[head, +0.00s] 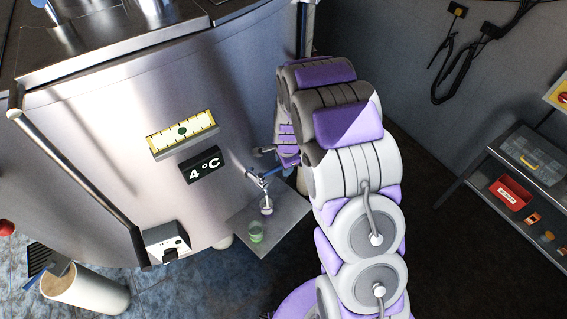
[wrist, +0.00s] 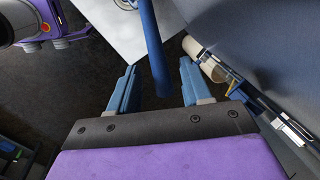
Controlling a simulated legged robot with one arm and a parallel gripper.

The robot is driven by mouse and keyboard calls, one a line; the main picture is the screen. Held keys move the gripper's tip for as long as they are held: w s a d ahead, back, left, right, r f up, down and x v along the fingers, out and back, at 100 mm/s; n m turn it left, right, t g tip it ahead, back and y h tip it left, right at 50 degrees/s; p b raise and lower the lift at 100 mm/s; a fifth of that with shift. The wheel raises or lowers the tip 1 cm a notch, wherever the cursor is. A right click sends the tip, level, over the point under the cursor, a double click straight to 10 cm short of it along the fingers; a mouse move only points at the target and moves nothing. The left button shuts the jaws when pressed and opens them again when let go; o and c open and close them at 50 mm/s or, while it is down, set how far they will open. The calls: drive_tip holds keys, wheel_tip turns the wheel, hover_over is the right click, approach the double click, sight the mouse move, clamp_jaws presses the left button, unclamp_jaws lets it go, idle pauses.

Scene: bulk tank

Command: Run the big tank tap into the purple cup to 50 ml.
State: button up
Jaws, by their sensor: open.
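The big tank (head: 95,120) has a metal tap (head: 257,178) low on its front, with a blue lever (head: 273,171). A small pale purple cup (head: 267,208) stands under the tap's spout on a metal shelf (head: 285,222); its liquid level is too small to read. In the wrist view, my gripper (wrist: 158,68) is open, with a blue bar (wrist: 152,45), which looks like the tap lever, between its two fingers. I see no clear grip on it. In the head view, my arm hides most of the gripper.
A green cup (head: 256,233) stands on the shelf in front of the purple cup. A 4 °C display (head: 203,167) is on the tank. A white cylinder (head: 88,288) stands at lower left. A rack with a red bin (head: 510,193) is at right.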

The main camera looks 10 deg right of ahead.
drive_tip(key=s+r, duration=0.3)
drive_tip(key=r, duration=1.4)
drive_tip(key=shift+d, duration=0.3)
drive_tip(key=shift+s, duration=0.1)
